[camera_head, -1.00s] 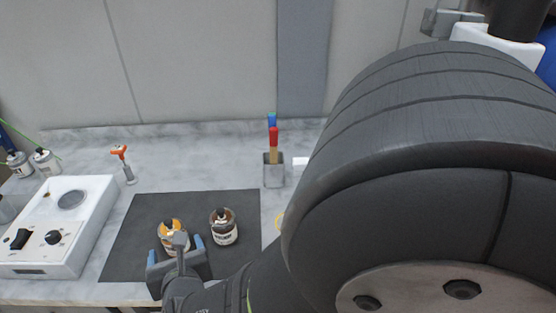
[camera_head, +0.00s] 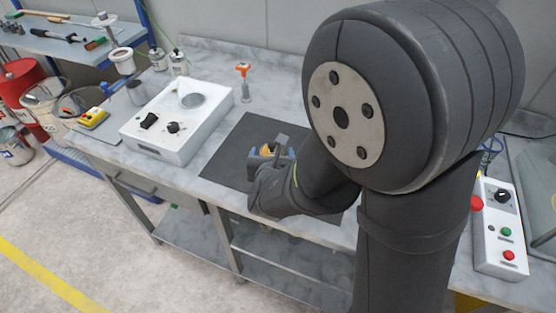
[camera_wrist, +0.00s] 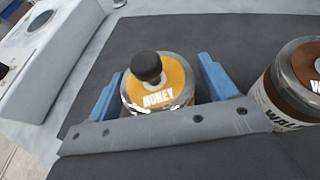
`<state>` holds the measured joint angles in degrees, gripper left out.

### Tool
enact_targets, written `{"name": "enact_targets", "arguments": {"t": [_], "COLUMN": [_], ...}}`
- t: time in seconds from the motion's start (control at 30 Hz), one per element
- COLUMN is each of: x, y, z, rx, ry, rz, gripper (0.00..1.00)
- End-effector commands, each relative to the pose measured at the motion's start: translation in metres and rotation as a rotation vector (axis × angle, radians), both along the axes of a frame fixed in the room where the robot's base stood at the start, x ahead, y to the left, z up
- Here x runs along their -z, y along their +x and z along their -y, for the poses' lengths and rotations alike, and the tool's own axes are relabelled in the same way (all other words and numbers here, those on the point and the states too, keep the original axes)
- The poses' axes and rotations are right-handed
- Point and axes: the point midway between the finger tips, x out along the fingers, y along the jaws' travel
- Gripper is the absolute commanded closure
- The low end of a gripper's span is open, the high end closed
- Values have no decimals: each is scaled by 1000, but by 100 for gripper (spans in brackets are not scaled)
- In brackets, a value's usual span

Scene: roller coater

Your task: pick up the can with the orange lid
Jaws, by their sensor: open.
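The can with the orange lid (camera_wrist: 178,77) stands on the dark mat (camera_head: 224,160). Its lid has a black knob and the word HONEY. In the wrist view my gripper (camera_wrist: 160,88) is open, with one blue finger on each side of the can. I cannot tell whether the fingers touch it. The gripper body hides the can's near lower part. In the head view only a little of the orange lid (camera_head: 267,150) shows beside my gripper (camera_head: 271,155), and my arm covers much of the mat.
A can with a brown lid (camera_wrist: 298,78) stands close on the right in the wrist view. A white device (camera_head: 175,125) with knobs is left of the mat. An orange-handled tool (camera_head: 244,80) stands behind. A control box (camera_head: 500,225) is at right.

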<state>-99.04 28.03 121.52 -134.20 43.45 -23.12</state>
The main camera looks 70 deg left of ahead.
Motion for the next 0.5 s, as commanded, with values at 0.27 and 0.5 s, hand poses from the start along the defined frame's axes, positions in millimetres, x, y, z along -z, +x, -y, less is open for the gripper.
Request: {"name": "enact_targets", "arguments": {"t": [0.27,0.5], "x": [3,3], "y": [3,3], "z": [-7,-7], "rx": [-1,0], "ry": [0,0], "rz": [0,1], "gripper": [23,54]}}
